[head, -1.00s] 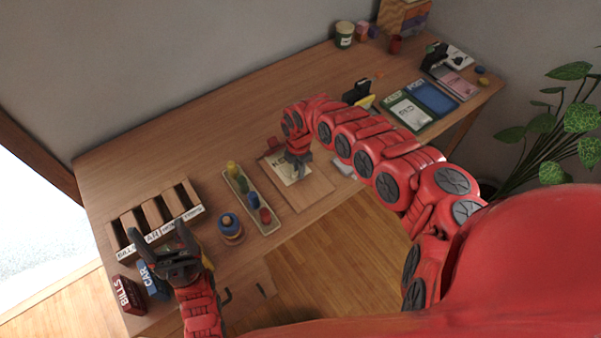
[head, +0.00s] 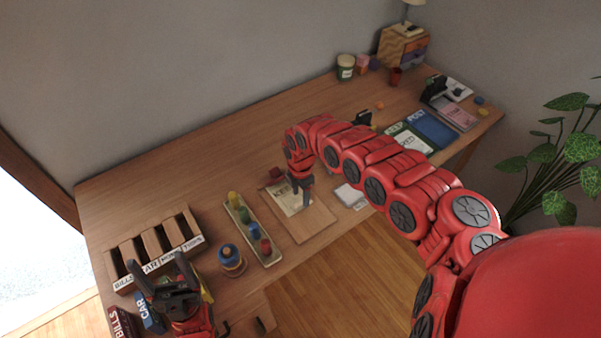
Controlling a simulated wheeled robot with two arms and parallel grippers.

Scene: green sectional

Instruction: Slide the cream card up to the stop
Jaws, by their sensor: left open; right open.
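The cream card (head: 288,201) lies flat on a light wooden board (head: 308,227) near the desk's front edge, with printing on it. A dark red block (head: 277,174), apparently the stop, sits at the board's far edge, just beyond the card. My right gripper (head: 304,199) points down over the card's right part and hides some of it. It is open; whether the fingertips touch the card I cannot tell. My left gripper (head: 163,285) is open and empty, at the desk's front left, above a blue box labelled CAR (head: 148,313).
Left of the board stand a tray of coloured pegs (head: 267,256) and a blue-topped stacker (head: 230,259). A labelled wooden sorter (head: 151,253) and a dark red box (head: 122,324) are further left. White cards (head: 350,196) lie right of the board. The desk behind is mostly clear.

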